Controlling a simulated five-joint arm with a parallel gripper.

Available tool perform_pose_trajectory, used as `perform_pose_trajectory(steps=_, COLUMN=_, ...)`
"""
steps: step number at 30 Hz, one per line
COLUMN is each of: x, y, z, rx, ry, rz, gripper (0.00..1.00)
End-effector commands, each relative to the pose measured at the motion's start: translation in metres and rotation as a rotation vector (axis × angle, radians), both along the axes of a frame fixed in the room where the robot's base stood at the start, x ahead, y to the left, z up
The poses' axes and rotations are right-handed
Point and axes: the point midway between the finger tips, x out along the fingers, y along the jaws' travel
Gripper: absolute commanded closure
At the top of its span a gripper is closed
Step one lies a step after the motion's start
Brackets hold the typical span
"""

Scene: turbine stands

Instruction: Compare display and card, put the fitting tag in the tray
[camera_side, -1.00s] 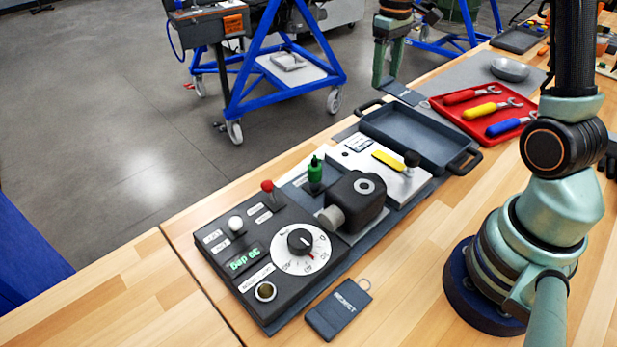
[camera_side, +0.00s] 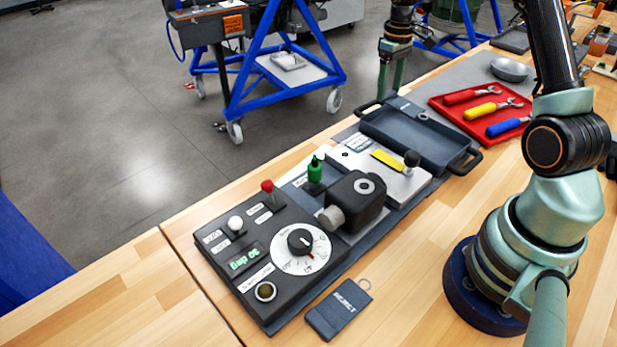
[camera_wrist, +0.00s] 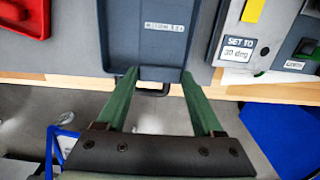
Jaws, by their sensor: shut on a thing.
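My gripper (camera_side: 391,90) is shut on a dark grey tag (camera_side: 405,107) at the far end of the dark tray (camera_side: 441,164). The tag is low over the tray; I cannot tell whether it touches the floor. Its words cannot be read in the side view. In the wrist view my gripper's fingers (camera_wrist: 160,76) straddle the tray's near end. The display (camera_side: 244,259) shows green figures that look like 30 deg. The card (camera_wrist: 238,48) reads SET TO 30 deg. A second tag (camera_side: 339,309), marked REJECT, lies on the bench in front of the control box.
The control box (camera_side: 215,262) has a dial (camera_side: 300,241) and a red-tipped lever (camera_side: 268,187). A red tray (camera_side: 455,112) with several wrenches and a metal dish (camera_side: 510,69) are beyond the dark tray.

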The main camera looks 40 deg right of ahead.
Motion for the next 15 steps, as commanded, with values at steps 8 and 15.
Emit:
perform_pose_trajectory(steps=8, x=0.0, y=0.0, z=-0.03, rx=0.001, ry=0.001, rz=0.0, gripper=1.0)
perform_pose_trajectory(steps=15, x=0.0, y=0.0, z=-0.046, rx=0.0, ry=0.0, rz=0.0, gripper=1.0)
